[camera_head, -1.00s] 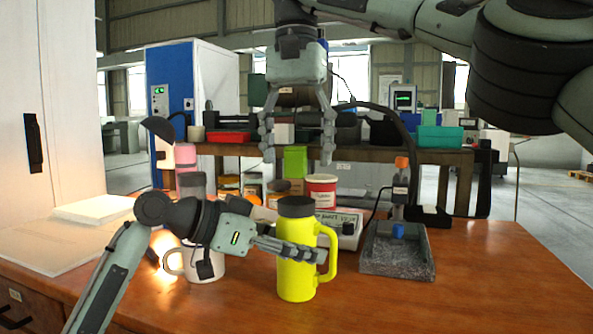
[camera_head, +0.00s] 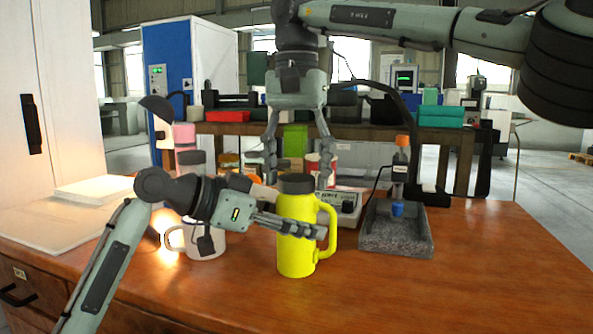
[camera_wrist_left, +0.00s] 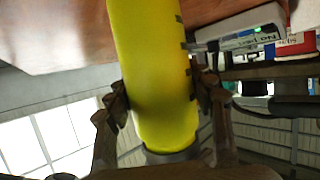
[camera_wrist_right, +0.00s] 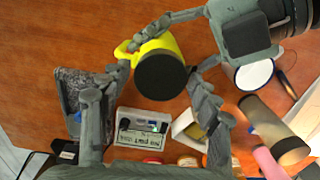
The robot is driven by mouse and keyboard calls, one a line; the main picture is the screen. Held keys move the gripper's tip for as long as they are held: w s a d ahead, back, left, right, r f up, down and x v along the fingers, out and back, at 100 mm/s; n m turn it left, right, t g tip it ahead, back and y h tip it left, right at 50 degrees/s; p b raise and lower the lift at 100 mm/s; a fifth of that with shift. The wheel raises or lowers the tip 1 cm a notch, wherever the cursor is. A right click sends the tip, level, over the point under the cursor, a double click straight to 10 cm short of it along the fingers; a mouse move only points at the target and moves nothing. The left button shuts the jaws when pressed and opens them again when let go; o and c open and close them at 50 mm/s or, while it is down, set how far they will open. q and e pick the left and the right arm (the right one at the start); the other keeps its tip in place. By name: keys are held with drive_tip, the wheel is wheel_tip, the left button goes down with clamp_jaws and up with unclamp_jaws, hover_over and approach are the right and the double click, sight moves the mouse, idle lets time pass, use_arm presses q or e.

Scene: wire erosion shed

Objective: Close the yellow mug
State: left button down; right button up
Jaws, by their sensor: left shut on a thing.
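The yellow mug (camera_head: 296,240) stands upright on the wooden bench, its handle to the right in the head view. A dark lid (camera_head: 297,184) sits on its top; I cannot tell whether it is fastened. My left gripper (camera_head: 318,231) is shut around the mug's body, and the left wrist view shows the yellow body (camera_wrist_left: 155,75) between both fingers. My right gripper (camera_head: 298,180) points down above the mug with its fingers apart. In the right wrist view the dark lid (camera_wrist_right: 160,75) lies between the open fingers, beyond their tips, with nothing held.
A white mug (camera_head: 207,243) stands left of the yellow mug, under my left wrist. A scale (camera_head: 345,208) and a grey stone tray (camera_head: 395,240) with a blue-and-orange item are behind and right. The bench's front right is clear.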

drive_tip(key=c, duration=0.9)
drive_tip(key=m, duration=0.7)
drive_tip(key=shift+m, duration=0.3)
drive_tip(key=m, duration=0.4)
drive_tip(key=shift+m, duration=0.3)
drive_tip(key=m, duration=0.4)
drive_tip(key=shift+m, duration=0.4)
drive_tip(key=m, duration=0.9)
drive_tip(key=shift+m, duration=0.3)
drive_tip(key=m, duration=0.4)
drive_tip(key=shift+f+m, duration=0.1)
drive_tip(key=shift+m, duration=0.3)
drive_tip(key=m, duration=0.2)
drive_tip(key=shift+m, duration=0.4)
drive_tip(key=o, duration=1.3)
